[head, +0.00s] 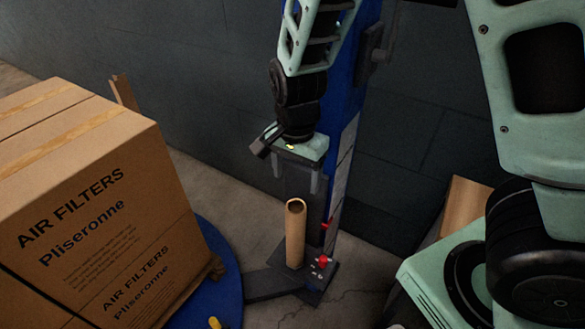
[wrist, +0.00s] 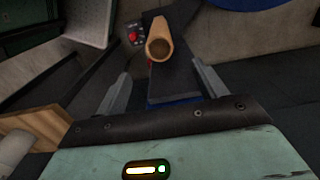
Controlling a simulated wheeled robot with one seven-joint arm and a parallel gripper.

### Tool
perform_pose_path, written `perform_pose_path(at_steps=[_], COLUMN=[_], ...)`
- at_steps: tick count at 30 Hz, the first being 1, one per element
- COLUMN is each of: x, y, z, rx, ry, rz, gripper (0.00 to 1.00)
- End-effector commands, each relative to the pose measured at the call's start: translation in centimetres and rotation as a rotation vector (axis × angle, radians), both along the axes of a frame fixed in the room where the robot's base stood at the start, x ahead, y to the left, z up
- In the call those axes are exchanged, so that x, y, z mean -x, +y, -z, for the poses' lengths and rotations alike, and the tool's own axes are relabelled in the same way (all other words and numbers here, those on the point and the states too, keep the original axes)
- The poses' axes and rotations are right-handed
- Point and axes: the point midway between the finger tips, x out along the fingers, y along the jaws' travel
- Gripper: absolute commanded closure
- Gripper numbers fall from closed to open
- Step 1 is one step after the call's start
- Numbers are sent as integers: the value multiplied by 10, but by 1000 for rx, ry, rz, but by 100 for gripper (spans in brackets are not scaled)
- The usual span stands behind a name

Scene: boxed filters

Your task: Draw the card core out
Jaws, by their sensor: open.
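The card core (head: 295,233) is a brown hollow tube standing upright on the dark base (head: 316,279) of a blue column. Its open top faces up. In the wrist view the core (wrist: 160,48) shows end-on near the top middle, beyond the fingers. My gripper (head: 301,190) hangs above and slightly behind the core in the head view, its two grey fingers pointing down. In the wrist view my gripper (wrist: 161,82) has its fingers wide apart with nothing between them, and the core is apart from both.
The blue column (head: 345,150) stands right behind the core. Red knobs (head: 323,261) sit beside the core. A dark wall (head: 220,90) closes the back.

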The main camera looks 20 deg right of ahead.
Motion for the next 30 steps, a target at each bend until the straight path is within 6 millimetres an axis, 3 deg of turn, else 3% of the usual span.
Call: perform_pose_path(at_steps=[18,24,30], x=[1,1,0], y=[-1,0,0], z=[120,147,158], rx=[0,0,-1], ry=[4,2,1], rz=[-1,-2,-3], gripper=[30,30,30])
